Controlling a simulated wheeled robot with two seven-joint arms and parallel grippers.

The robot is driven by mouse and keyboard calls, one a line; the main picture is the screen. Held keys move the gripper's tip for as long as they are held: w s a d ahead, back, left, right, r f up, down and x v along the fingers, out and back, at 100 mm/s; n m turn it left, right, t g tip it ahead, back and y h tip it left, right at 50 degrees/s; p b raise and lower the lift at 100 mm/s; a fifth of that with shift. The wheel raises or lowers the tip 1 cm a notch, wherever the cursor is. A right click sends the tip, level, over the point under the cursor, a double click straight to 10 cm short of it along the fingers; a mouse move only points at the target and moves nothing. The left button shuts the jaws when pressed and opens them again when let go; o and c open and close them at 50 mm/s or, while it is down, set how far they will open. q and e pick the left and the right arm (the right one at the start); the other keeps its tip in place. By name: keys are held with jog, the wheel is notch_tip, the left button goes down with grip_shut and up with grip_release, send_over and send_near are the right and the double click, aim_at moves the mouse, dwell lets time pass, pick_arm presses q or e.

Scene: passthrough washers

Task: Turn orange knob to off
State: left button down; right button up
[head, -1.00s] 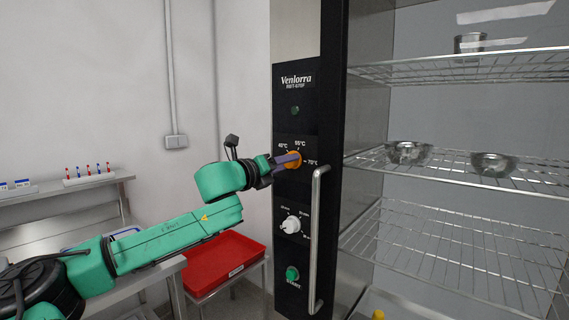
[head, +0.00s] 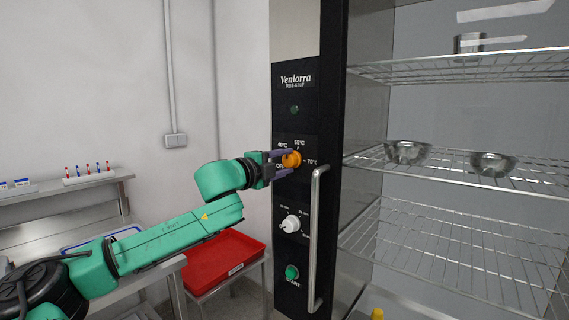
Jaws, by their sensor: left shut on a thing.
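The orange knob (head: 292,160) is on the black control panel (head: 296,124) of the washer, with temperature marks printed around it. Its exact pointer direction is too small to tell. My left gripper (head: 285,162) reaches it from the left, with one finger above and one below, shut on the knob. The fingers hide part of the knob's left side and the marks there. My right gripper is not in view.
Below the knob are a white knob (head: 290,224) and a green start button (head: 292,272). A vertical metal handle (head: 316,240) stands just right of them. Wire racks (head: 460,170) with metal bowls fill the right. A red tray (head: 222,262) sits below my left arm.

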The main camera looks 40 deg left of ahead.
pick_arm(q)
jog(key=n, duration=0.5)
jog(key=shift+n, duration=0.3)
jog(key=n+b, duration=0.1)
jog(key=n, duration=1)
jog(key=shift+a+n, duration=0.1)
jog(key=shift+n, duration=0.3)
jog(key=n, duration=0.6)
jog(key=shift+a, duration=0.1)
jog(key=shift+c, duration=1.5)
grip_release()
